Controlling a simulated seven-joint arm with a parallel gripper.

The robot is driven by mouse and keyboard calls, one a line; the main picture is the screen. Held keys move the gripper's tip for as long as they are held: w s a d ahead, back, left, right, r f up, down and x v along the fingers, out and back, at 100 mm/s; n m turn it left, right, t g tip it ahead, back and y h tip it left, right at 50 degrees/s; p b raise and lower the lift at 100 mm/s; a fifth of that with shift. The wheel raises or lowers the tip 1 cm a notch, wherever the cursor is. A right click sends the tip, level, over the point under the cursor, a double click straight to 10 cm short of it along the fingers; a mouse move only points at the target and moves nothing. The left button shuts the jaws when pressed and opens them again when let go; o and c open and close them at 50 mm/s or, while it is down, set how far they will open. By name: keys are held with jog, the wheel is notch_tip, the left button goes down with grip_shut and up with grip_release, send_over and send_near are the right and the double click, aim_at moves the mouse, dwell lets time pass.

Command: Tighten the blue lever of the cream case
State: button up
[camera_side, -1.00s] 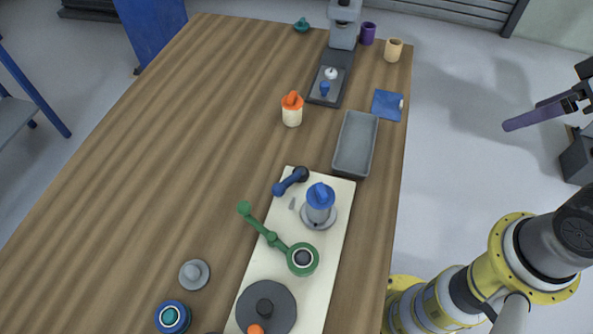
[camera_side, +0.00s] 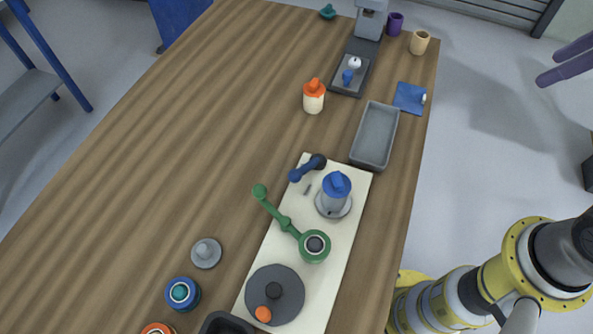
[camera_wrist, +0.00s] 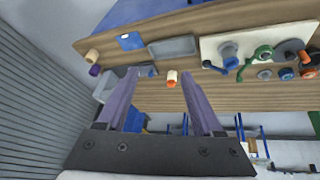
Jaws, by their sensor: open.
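The cream case (camera_side: 341,238) is a long flat cream block lying on the wooden table; it also shows in the wrist view (camera_wrist: 268,30). The blue lever (camera_side: 301,172) sits at its far left corner, on a dark round pivot, with its arm sticking out leftward past the edge. In the wrist view the blue lever (camera_wrist: 210,66) is small, at the case's near edge. My gripper (camera_side: 563,62) is at the right edge of the side view, off the table, with purple fingers. In the wrist view my gripper (camera_wrist: 158,75) has its fingers apart with nothing held, far from the lever.
On the case are a blue-capped grey cylinder (camera_side: 335,196), a green lever (camera_side: 287,226) and a dark disc (camera_side: 275,294) with an orange knob. A grey tray (camera_side: 375,136) lies beyond it, a cream bottle with orange cap (camera_side: 314,97) farther left. The table's left is clear.

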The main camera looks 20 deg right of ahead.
jog(key=w+a+r+n+g+y, duration=0.1)
jog(key=w+a+r+n+g, duration=0.15)
jog(key=w+a+n, duration=0.55)
jog(key=w+a+f+g, duration=0.2)
jog(key=w+a, duration=0.5)
jog(key=w, duration=0.1)
jog(key=n+g+h, duration=0.1)
jog(key=n+g, duration=0.2)
jog(key=n, duration=0.1)
send_over(295, 171)
jog(key=w, duration=0.3)
jog(key=w+d+f+x, duration=0.1)
jog(key=w+x, duration=0.2)
jog(key=x, duration=2.2)
jog(key=d+x, duration=0.1)
jog(key=x, duration=0.3)
jog(key=shift+s+f, duration=0.15)
jog(key=shift+f, duration=0.25)
grip_shut()
